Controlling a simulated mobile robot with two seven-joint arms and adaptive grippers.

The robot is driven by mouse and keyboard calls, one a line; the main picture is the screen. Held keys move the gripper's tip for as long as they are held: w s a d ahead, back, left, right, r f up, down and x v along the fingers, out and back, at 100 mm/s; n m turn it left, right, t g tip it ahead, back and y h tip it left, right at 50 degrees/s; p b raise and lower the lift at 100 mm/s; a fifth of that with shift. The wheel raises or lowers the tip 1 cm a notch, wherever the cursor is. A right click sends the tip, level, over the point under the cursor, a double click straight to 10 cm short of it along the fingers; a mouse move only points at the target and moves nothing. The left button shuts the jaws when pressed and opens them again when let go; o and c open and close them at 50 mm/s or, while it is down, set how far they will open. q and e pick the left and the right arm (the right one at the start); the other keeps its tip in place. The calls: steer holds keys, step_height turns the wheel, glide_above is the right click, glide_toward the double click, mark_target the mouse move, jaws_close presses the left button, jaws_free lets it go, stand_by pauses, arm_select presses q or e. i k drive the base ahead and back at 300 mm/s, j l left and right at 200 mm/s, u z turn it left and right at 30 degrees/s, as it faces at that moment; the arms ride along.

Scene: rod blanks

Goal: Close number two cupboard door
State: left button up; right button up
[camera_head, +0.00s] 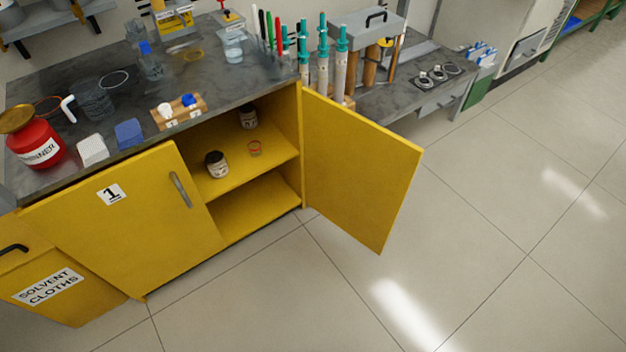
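A yellow cupboard (212,238) stands under a grey worktop at the left. Its right-hand door (360,170) is swung wide open, out to the right of the cupboard. I see this door's plain inner face; any number or handle on its outer face is hidden. The left-hand door (120,225) is marked 1, has a grey handle (180,190) and looks shut. Inside the open side, a shelf (235,178) holds two dark jars with pale labels (216,164) and a small reddish ring (255,148). Neither of my grippers is in view.
Open tiled floor (480,230) lies in front and to the right. A yellow solvent cloths bin (50,285) stands at the lower left. The worktop (215,85) holds a red can (38,145), cups and blocks. A lower grey bench (400,110) stands behind the open door.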

mark_target(359, 173)
steer(key=l+u, duration=0.15)
steer(key=u, duration=1.8)
steer(key=k+l, duration=0.1)
steer(key=l, duration=0.35)
steer(key=k+l+u, duration=0.1)
steer(key=l, duration=0.35)
steer(key=k+l, duration=0.1)
steer(key=l, duration=0.35)
steer(key=k+l, duration=0.15)
steer(key=l, duration=0.3)
steer(key=k+l+u, duration=0.1)
steer(key=l, duration=0.35)
